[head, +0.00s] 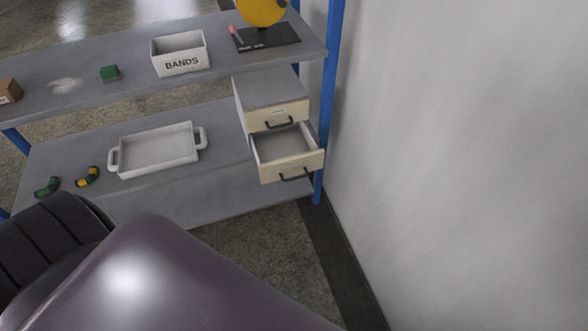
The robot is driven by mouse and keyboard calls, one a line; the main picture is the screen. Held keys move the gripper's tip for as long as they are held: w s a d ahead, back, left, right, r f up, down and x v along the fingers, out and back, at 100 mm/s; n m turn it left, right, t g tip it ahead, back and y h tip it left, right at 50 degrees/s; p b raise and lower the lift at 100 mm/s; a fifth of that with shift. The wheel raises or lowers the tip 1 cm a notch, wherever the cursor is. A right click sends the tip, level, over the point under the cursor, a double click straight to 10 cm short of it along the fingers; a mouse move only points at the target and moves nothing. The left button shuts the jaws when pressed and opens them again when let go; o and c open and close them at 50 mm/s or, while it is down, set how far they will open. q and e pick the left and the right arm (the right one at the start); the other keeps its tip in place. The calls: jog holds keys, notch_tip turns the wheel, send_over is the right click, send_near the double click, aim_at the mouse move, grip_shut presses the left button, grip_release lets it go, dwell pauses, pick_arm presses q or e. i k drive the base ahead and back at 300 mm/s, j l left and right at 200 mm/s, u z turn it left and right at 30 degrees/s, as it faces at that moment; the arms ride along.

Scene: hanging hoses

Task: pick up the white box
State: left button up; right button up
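A white open-topped box (180,57) marked "BANDS" stands upright on the upper shelf, near its middle. Its inside looks empty from here. Neither of my grippers is in view, and nothing is seen touching the box.
The upper shelf (235,60) also holds a green block (110,73), a brown box (9,91) and a yellow disc (262,10) on a dark base. Below are a white handled tray (157,150), curved pieces (87,177) and an open drawer (290,158). A wall (460,130) stands right.

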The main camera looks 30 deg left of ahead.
aim_at(178, 54)
jog(key=u, duration=1.65)
